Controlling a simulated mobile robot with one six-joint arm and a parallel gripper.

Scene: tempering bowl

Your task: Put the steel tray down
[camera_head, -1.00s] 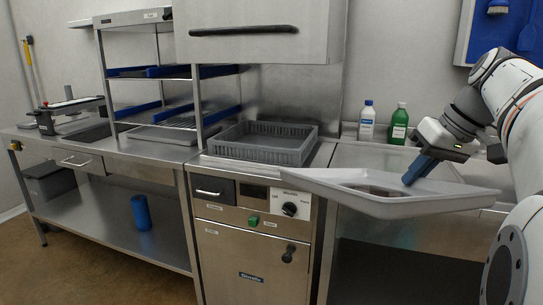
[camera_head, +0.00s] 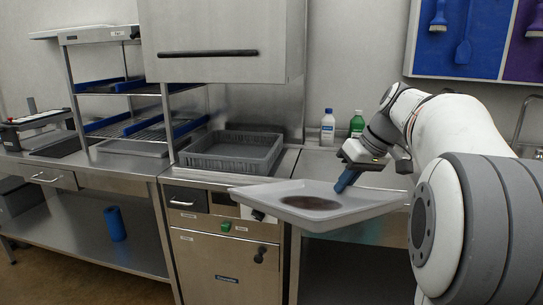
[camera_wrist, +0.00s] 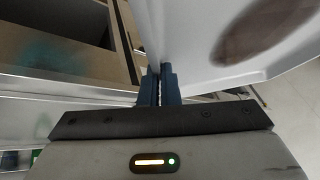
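The steel tray (camera_head: 352,207) is a shallow, light grey tray with a dark brown stain on its floor. It hangs in the air in front of the dishwasher and the steel counter, slightly tilted. My gripper (camera_head: 344,182) has blue fingers and is shut on the tray's rim at the tray's back right side. In the wrist view the blue fingers (camera_wrist: 160,84) pinch the rim of the tray (camera_wrist: 205,60), and the stain shows at the upper right. The tray hides part of the dishwasher's control panel.
A grey dish rack (camera_head: 232,150) stands on the dishwasher under its raised hood (camera_head: 225,40). Two bottles, white (camera_head: 327,127) and green (camera_head: 357,124), stand at the counter's back. The left counter (camera_head: 120,160) has clear room along its front. A blue cylinder (camera_head: 114,223) stands on the lower shelf.

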